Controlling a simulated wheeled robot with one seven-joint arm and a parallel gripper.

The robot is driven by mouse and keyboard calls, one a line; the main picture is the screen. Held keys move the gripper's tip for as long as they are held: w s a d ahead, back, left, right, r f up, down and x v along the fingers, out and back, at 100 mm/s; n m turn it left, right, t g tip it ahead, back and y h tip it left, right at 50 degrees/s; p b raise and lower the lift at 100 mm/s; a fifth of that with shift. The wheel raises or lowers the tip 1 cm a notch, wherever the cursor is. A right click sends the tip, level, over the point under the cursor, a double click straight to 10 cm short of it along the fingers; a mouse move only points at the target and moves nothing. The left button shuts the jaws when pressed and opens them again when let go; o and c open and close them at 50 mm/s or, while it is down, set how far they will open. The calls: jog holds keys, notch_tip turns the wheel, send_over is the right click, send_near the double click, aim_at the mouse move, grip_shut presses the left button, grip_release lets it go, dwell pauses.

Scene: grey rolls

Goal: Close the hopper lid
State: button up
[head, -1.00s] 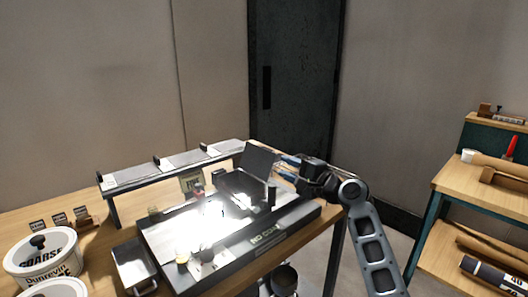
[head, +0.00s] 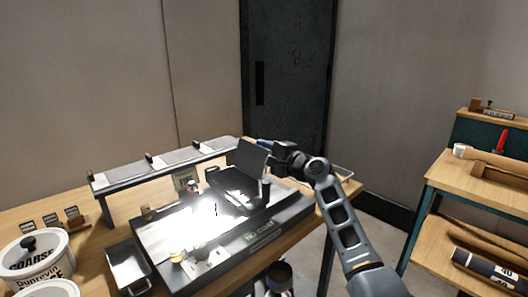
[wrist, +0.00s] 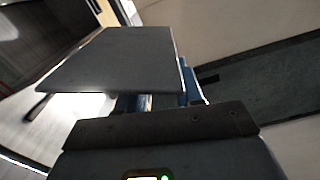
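The hopper lid (head: 252,157) is a flat dark panel standing open, tilted up at the back of a black box-like hopper (head: 234,184) on the machine. In the wrist view the lid (wrist: 118,60) fills the upper left, just beyond my gripper. My gripper (head: 280,152) is at the lid's right side, near its upper right edge. I cannot tell whether it touches the lid. In the wrist view the dark front of my gripper (wrist: 160,127) spans the lower middle. Its fingertips cannot be made out clearly, so its opening is unclear.
The machine's dark tray (head: 246,243) has a brightly lit work surface. A raised shelf (head: 165,167) runs behind it. Tubs (head: 35,258) stand at left and a metal pan (head: 127,268) beside the tray. A separate wooden rack (head: 480,185) stands at right, across a floor gap.

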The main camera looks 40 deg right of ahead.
jog(key=shift+c, duration=0.2)
jog(key=c, duration=0.6)
jog(key=shift+f, duration=0.1)
grip_shut()
jog(key=shift+f, duration=0.1)
